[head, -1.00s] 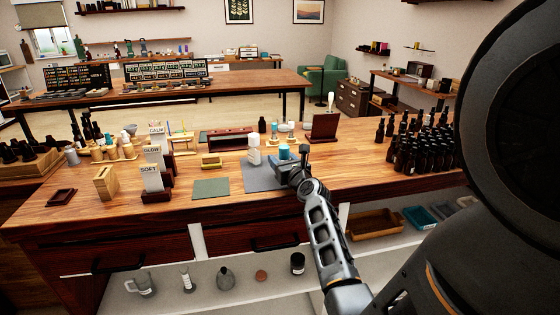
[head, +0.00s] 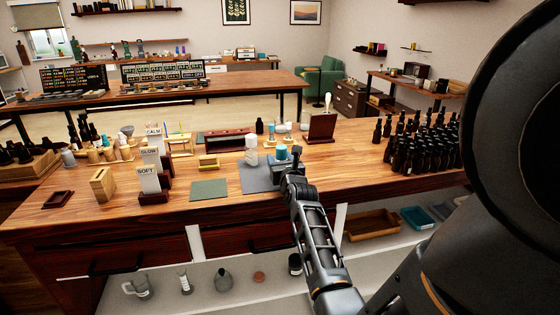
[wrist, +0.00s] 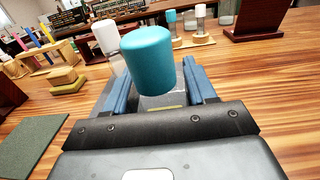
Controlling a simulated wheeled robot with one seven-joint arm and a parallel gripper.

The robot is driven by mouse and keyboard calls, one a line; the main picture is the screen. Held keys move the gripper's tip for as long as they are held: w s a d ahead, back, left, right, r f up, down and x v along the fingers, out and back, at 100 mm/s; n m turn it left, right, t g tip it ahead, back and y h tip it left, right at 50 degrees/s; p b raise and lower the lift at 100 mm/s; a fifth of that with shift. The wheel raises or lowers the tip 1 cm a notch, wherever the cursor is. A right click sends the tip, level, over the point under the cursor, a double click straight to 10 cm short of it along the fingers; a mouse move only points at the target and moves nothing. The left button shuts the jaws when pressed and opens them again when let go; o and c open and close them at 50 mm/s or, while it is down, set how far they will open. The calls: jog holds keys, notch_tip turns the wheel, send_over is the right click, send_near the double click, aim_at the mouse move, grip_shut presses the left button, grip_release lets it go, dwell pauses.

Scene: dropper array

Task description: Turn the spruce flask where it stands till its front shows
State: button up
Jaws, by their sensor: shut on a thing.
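The spruce flask, with its teal cap (head: 281,153), stands upright at the right side of a grey mat (head: 254,180) on the wooden counter. My gripper (head: 288,168) is shut on it from the near side. In the wrist view the teal cap (wrist: 150,58) rises between the two blue fingers (wrist: 160,92). The flask's body is mostly hidden under the cap and behind the gripper, so I cannot make out its front.
A white bottle (head: 251,151) stands close by on the left. A dark upright stand (head: 322,128) is behind right, and many dark bottles (head: 428,145) crowd the right. The counter between is clear.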

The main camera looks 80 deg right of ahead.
jog(key=shift+r, duration=0.1)
dwell(0.3)
dwell(0.8)
jog(key=o, duration=1.3)
jog(key=shift+f, duration=0.2)
jog(key=shift+r, duration=0.1)
jog(key=shift+s, duration=0.15)
jog(key=shift+w+a+n+t+y, duration=0.15)
jog(key=shift+n+t+y, duration=0.35)
jog(key=shift+t, duration=0.25)
jog(key=shift+w+d+n+t+y, duration=0.1)
jog(key=shift+n+t+y, duration=0.3)
jog(key=shift+n+t, duration=0.3)
